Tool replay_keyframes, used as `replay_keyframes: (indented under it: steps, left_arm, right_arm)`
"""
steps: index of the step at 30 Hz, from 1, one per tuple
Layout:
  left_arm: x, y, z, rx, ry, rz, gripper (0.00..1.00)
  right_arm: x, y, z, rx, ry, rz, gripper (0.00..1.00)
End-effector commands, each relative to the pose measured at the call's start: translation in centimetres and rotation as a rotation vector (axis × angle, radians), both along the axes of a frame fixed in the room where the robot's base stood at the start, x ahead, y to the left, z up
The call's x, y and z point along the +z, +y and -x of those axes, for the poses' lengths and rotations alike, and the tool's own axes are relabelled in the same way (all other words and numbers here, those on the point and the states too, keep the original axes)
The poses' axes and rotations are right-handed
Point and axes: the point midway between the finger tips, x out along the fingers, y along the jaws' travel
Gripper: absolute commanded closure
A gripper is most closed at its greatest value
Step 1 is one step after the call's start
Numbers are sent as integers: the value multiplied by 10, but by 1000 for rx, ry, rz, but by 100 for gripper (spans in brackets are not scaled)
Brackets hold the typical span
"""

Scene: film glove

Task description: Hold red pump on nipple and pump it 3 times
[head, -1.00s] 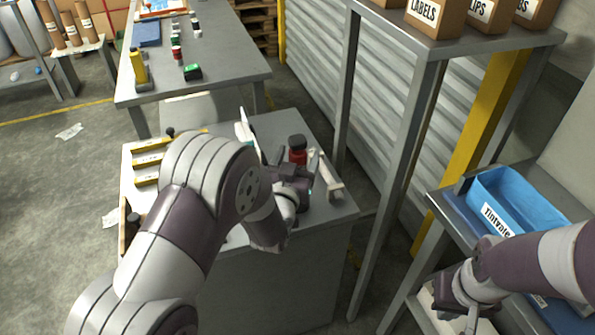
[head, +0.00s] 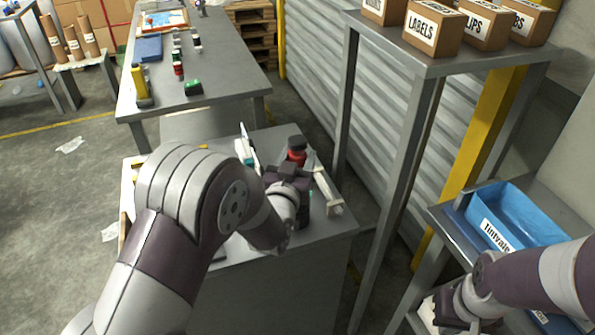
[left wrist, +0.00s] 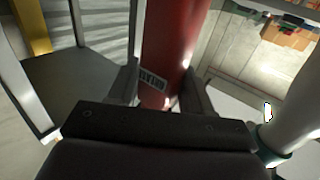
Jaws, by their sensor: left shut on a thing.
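The red pump (head: 297,155) is a red cylinder with a dark cap, held tilted over the grey worktop (head: 282,138). My left gripper (head: 287,172) is shut around its body; my arm and hand hide its lower part. I cannot make out the nipple in either view. My right gripper (head: 440,312) is at the lower right, away from the pump, and its fingers are too unclear to judge.
A white bar-like part (head: 328,192) lies right of my left gripper, and a white upright plate (head: 247,146) stands left of it. A metal shelf with boxes (head: 434,27) rises at the right. A blue bin (head: 519,217) is near my right arm. A long table (head: 224,70) stands behind.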

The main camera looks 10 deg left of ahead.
Motion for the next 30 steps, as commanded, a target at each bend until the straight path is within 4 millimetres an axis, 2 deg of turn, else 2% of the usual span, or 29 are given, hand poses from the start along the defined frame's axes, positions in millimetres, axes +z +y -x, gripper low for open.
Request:
replay_keyframes:
  steps: [1,9,15,21,30]
  left_arm:
    - [17,0,0,0,-9,1,81]
    - [89,0,0,-1,-10,0,81]
    - [126,0,0,0,-6,0,81]
    - [139,0,0,0,-3,-1,81]
    - [140,0,0,0,-3,-1,81]
  right_arm:
    - [3,0,0,0,0,0,100]
    - [7,0,0,0,0,0,100]
    - [9,0,0,0,0,0,100]
    - [9,0,0,0,0,0,100]
    - [9,0,0,0,0,0,100]
